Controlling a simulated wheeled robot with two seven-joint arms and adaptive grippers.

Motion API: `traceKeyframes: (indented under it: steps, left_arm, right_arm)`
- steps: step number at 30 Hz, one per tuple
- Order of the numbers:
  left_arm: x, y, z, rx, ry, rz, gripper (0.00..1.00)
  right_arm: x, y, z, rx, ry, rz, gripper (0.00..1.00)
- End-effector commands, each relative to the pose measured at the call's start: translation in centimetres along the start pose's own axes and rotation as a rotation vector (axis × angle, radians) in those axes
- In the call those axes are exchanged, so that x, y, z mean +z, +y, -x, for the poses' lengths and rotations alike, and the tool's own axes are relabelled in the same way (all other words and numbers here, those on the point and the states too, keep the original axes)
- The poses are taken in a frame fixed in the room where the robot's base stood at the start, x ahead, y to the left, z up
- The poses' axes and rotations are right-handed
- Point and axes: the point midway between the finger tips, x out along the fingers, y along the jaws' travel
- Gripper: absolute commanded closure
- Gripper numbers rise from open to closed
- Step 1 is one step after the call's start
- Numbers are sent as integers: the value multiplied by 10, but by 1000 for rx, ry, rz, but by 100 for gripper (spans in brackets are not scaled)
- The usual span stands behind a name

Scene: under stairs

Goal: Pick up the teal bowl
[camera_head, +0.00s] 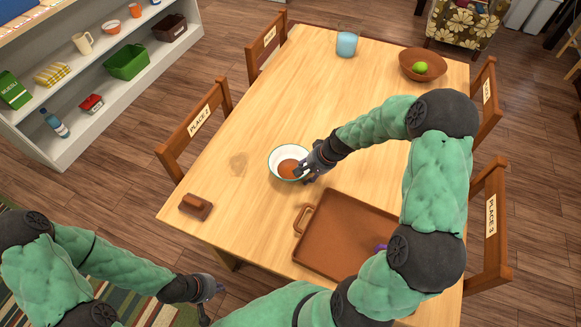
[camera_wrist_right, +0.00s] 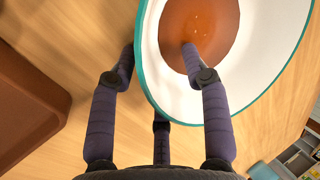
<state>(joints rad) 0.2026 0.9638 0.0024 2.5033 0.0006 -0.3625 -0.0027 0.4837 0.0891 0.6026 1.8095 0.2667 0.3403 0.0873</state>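The teal bowl (camera_head: 277,157), white inside with a teal rim and orange-brown contents, stands on the wooden table left of the tray. My right gripper (camera_head: 310,168) is at its right side. In the right wrist view, the bowl (camera_wrist_right: 266,72) fills the upper right. The right gripper (camera_wrist_right: 160,50) straddles its rim, with one finger inside over the contents and the others outside or under the rim. I cannot tell whether the fingers press on the wall. My left gripper (camera_head: 208,288) hangs low beside the table's front left edge, away from the bowl. Its finger opening is unclear.
A brown tray (camera_head: 330,210) lies right of the bowl, partly hidden by my right arm; it also shows in the wrist view (camera_wrist_right: 25,110). A brown block-like object (camera_head: 196,206) lies front left. A blue glass (camera_head: 346,44) and brown bowl (camera_head: 408,67) with green fruit stand farther back.

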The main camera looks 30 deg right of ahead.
Motion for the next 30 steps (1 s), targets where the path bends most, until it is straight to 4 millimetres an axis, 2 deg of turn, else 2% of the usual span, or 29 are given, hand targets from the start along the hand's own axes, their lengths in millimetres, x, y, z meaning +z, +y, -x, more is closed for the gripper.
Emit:
traceKeyframes:
  steps: [1, 4, 20, 30]
  left_arm:
    - [0, 0, 0, 0, 0, 0, 100]
    - [0, 0, 0, 0, 0, 0, 100]
    - [0, 0, 1, 0, 0, 0, 100]
    - [0, 4, 12, 0, 0, 0, 100]
  right_arm:
    - [0, 0, 0, 0, 0, 0, 71]
    - [0, 0, 0, 0, 0, 0, 99]
    - [0, 0, 2, 1, -1, 0, 100]
    - [0, -8, 20, 0, 0, 1, 100]
